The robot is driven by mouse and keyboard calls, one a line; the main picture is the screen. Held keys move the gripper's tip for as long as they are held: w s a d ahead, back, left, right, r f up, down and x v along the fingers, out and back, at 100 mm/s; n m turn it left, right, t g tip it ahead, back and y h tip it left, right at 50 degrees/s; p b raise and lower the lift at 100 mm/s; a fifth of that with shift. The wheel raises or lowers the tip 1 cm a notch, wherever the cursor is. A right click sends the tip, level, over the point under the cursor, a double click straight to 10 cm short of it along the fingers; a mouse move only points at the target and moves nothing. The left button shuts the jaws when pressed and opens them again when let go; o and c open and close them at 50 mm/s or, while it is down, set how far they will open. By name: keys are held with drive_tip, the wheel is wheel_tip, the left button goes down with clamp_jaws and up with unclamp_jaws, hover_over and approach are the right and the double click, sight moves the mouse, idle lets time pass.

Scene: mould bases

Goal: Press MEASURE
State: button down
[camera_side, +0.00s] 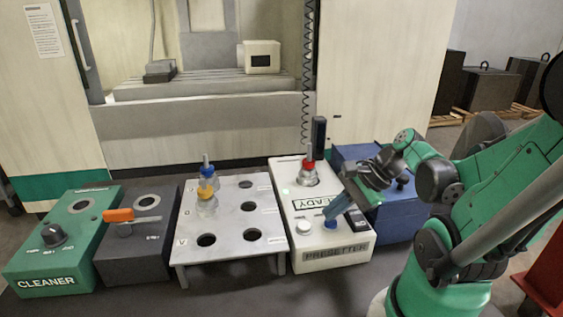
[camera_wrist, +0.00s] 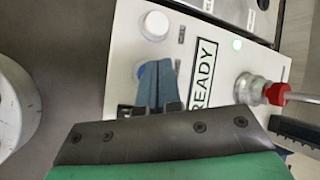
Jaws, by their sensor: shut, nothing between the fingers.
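The white presetter (camera_side: 335,238), lettered PRESETTER on its front, stands right of centre. The button labels are too small to read, so I cannot tell which is MEASURE. The white button (camera_wrist: 155,25) is clear of the fingers.
A red-topped tool holder (camera_side: 308,176) stands upright in the presetter. To its left are a white rack (camera_side: 220,246) with a yellow-ringed holder, a dark box (camera_side: 135,262) with an orange lever, and the green cleaner (camera_side: 62,250). A blue box (camera_side: 400,215) stands close on the right.

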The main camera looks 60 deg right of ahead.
drive_tip(key=shift+f, duration=0.2)
drive_tip(key=shift+r, duration=0.75)
drive_tip(key=shift+r, duration=0.1)
drive_tip(key=shift+r, duration=2.45)
